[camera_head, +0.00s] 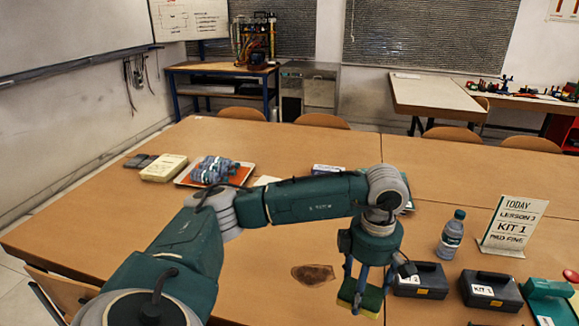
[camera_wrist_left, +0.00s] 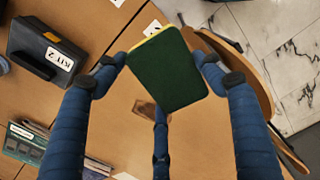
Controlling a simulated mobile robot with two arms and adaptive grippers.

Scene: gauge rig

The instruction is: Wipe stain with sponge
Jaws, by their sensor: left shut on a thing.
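The stain also shows in the left wrist view (camera_wrist_left: 145,109), partly hidden by a finger. My right gripper is not in view.
Dark kit cases (camera_head: 421,280) (camera_head: 491,290) stand right of the sponge, with a water bottle (camera_head: 451,235) and a lesson sign (camera_head: 511,228) behind. An orange tray (camera_head: 240,173) with blue items stands far left. The table (camera_head: 270,250) around the stain is clear.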

